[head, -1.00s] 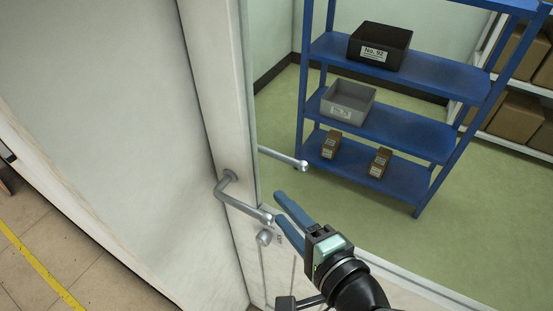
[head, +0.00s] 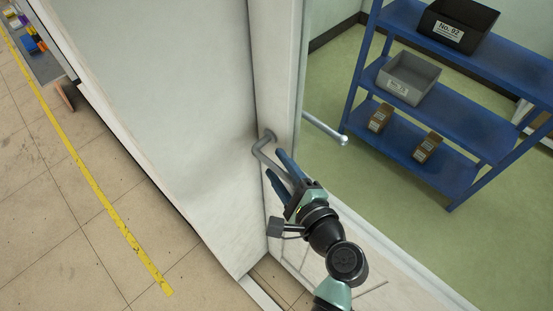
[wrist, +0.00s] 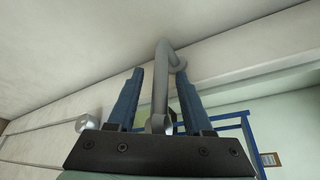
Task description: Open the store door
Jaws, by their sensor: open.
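The store door (head: 285,60) has a pale frame around a large glass pane. A grey lever handle (head: 262,153) sticks out from its edge, beside a pale wall panel. My gripper (head: 274,163) is open at the handle, with its blue fingers on either side of the lever. In the wrist view the handle (wrist: 161,85) runs between the two fingers, with its bend beyond the fingertips. I cannot tell whether either finger touches it. A round lock knob (wrist: 85,123) shows left of the gripper in the wrist view. The door looks shut.
Through the glass a blue shelf (head: 425,165) holds a black bin (head: 458,22), a grey bin (head: 408,78) and small brown boxes. Another lever (head: 325,128) shows through the pane. At left lies tiled floor with a yellow line (head: 100,195), mostly clear.

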